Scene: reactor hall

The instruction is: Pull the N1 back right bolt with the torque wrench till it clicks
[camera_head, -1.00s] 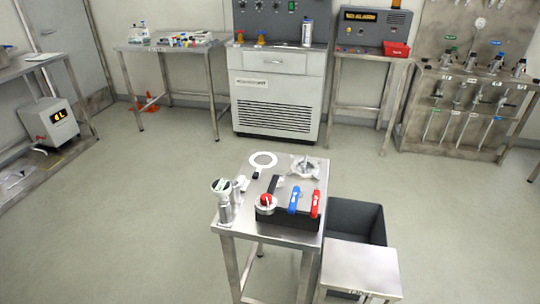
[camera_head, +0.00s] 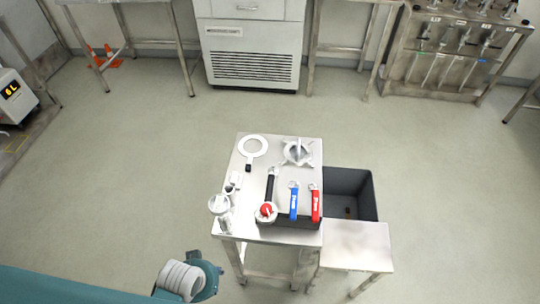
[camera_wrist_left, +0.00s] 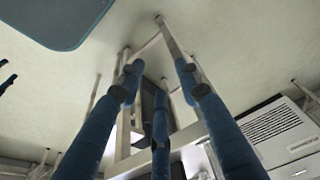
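I cannot tell which is the torque wrench. A round fitting with a red top (camera_head: 266,212) is at the near end of the black one. A silver, star-shaped metal part (camera_head: 298,151) stands at the back right of the table; no N1 label or bolt is readable. My left gripper (camera_wrist_left: 160,78) is empty, its blue fingers spread. In the head view it is low, in front and left of the table, partly hidden. My right gripper is out of view.
A white ring tool (camera_head: 253,147) lies at the table's back left. A metal canister (camera_head: 220,208) stands at the front left corner. A dark open bin (camera_head: 352,190) and a low steel stand (camera_head: 356,246) are at the table's right. The floor around is clear.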

